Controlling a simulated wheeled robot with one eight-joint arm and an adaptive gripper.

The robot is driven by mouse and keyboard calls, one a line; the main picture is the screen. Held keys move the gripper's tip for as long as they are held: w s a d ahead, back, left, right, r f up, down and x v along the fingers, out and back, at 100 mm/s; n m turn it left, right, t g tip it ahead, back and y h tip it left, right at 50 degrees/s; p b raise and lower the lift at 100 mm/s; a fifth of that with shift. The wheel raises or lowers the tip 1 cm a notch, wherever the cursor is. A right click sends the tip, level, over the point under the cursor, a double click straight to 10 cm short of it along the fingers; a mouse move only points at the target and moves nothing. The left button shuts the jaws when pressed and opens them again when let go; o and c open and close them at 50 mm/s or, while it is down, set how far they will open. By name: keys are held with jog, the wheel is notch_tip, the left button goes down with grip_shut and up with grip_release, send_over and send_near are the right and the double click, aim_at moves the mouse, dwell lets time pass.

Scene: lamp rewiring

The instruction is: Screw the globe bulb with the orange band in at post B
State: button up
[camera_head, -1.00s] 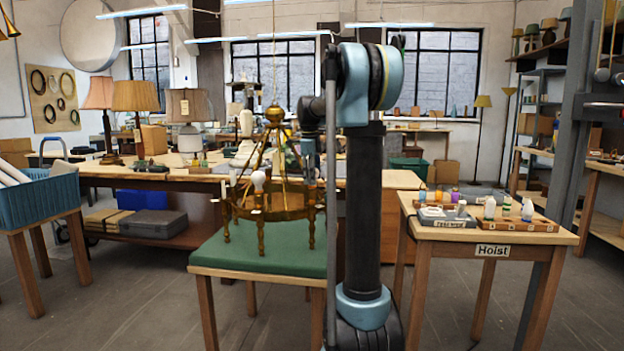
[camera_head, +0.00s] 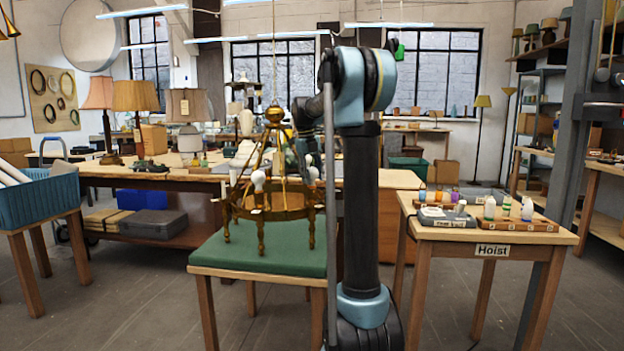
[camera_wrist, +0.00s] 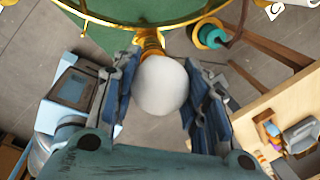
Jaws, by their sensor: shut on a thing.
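The white globe bulb (camera_wrist: 161,85) sits between the fingers of my gripper (camera_wrist: 158,100) in the wrist view. An orange-gold neck (camera_wrist: 151,42) joins its top, beside the chandelier's ring; I cannot tell band from socket there, or whether the bulb is seated. In the head view the brass chandelier (camera_head: 233,208) stands on the green-topped table (camera_head: 262,261). My gripper (camera_head: 311,162) is at the ring's right side, partly behind my arm, with the pale bulb (camera_head: 313,173) at its end. Another white bulb (camera_head: 258,179) stands on the ring.
A wooden side table (camera_head: 495,236) marked "Hoist" stands on the right with bottles and small parts. A blue basket (camera_head: 40,208) is at the left. A long workbench (camera_head: 150,172) with lamps runs behind.

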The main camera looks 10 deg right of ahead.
jog(key=shift+s, duration=0.1)
jog(key=o, duration=1.2)
jog(key=shift+c, duration=0.2)
jog(key=n, duration=0.5)
jog(key=shift+n+t, duration=0.4)
jog(key=n+y, duration=0.1)
jog(key=n, duration=0.5)
jog(key=n+y, duration=0.1)
jog(key=n, duration=0.5)
jog(key=n+y, duration=0.1)
jog(key=n, duration=0.5)
